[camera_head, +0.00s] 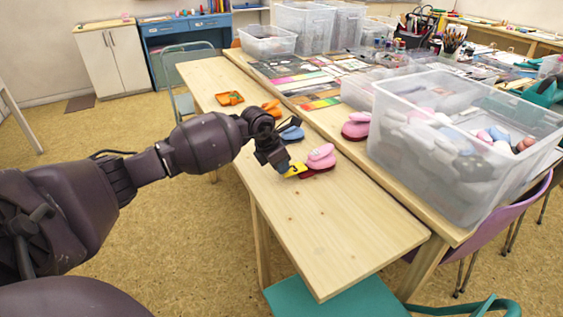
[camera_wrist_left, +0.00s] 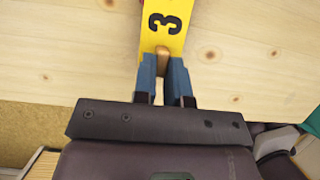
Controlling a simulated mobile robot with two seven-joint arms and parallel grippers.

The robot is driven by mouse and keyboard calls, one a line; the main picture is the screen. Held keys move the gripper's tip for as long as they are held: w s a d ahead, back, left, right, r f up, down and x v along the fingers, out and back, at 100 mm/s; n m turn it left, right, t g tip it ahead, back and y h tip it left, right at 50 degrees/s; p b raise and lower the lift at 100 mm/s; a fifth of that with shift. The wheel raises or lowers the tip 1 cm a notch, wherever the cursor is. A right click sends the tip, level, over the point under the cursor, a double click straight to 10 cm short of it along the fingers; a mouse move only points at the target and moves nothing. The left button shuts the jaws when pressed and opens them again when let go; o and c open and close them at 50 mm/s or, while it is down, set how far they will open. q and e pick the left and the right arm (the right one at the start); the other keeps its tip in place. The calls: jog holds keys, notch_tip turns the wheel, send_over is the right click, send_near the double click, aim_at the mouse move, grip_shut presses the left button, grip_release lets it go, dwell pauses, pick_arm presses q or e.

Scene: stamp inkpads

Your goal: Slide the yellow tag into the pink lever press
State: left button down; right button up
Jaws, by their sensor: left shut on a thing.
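My left gripper (camera_head: 281,164) is shut on the yellow tag (camera_head: 297,169), which carries a black mark and sticks out to the right. In the left wrist view, the tag (camera_wrist_left: 164,28) shows a black "3" and its near end lies between the fingers of the left gripper (camera_wrist_left: 163,78). The pink lever press (camera_head: 321,153), with a dark red base, stands on the narrow wooden table just beyond the tag. In the head view the tag's far edge lies close to the base. I cannot tell whether they touch. The press cannot be made out in the left wrist view. My right gripper is not in view.
On the narrow table (camera_head: 330,225), a blue press (camera_head: 292,133) and orange presses (camera_head: 230,98) stand farther back. Another pink press (camera_head: 356,127) is on the adjoining table, beside a large clear bin (camera_head: 420,165). The narrow table's near end is clear.

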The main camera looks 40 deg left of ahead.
aim_at(295, 168)
pick_arm(q)
jog(key=shift+f, duration=0.75)
jog(key=shift+w+d+b, duration=0.2)
jog(key=shift+w+b, duration=0.2)
jog(key=shift+w, duration=0.1)
jog(key=shift+w+d+b, duration=0.3)
jog(key=shift+w, duration=0.45)
jog(key=shift+w+d+r, duration=0.1)
jog(key=shift+w+d, duration=0.1)
jog(key=shift+w, duration=0.35)
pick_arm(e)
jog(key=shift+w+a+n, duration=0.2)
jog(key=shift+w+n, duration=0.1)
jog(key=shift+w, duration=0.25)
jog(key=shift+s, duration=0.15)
pick_arm(q)
jog(key=c, duration=1.1)
grip_release()
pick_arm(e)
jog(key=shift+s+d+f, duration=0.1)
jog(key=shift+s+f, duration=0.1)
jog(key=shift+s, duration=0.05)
pick_arm(q)
jog(key=shift+r, duration=0.1)
